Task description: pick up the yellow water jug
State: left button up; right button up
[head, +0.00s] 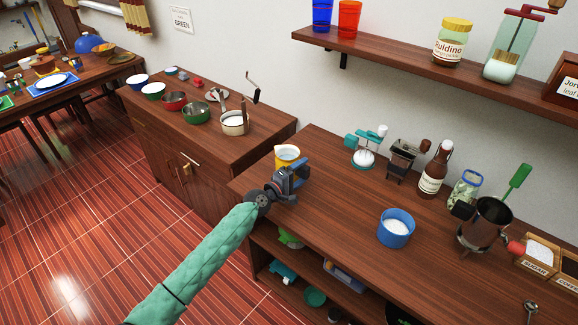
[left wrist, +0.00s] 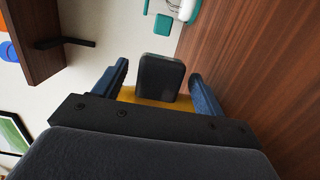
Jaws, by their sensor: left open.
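The yellow water jug (head: 287,153) stands on the near left end of the wooden counter in the head view. Its yellow rim and pale top show; its lower part is hidden behind my left gripper. My left gripper (head: 293,172) is open, right at the jug on its near side. In the left wrist view, the blue fingers of the left gripper (left wrist: 160,85) are apart, with yellow of the jug (left wrist: 127,95) showing between them. A dark rounded block there covers most of the jug. I cannot tell whether the fingers touch it. My right gripper is not in view.
On the counter stand a blue tub (head: 396,230), a brown bottle (head: 433,170), a teal-and-white device (head: 364,150) and a dark metal pot (head: 484,224). A wall shelf (head: 420,68) hangs above. The counter (head: 325,200) is clear right of the jug.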

pick_arm(q)
jog(key=shift+d, duration=0.1)
grip_shut()
jog(key=shift+w+r, duration=0.1)
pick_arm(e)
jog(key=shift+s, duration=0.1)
pick_arm(q)
jog(key=shift+r, duration=0.4)
notch_tip(320, 180, up, 4)
jog(key=shift+f+p, duration=0.2)
jog(key=shift+p, duration=0.2)
jog(key=s+d+r+b, duration=0.1)
jog(key=s+d+r, duration=0.5)
jog(key=d, duration=0.4)
jog(key=shift+r, duration=0.3)
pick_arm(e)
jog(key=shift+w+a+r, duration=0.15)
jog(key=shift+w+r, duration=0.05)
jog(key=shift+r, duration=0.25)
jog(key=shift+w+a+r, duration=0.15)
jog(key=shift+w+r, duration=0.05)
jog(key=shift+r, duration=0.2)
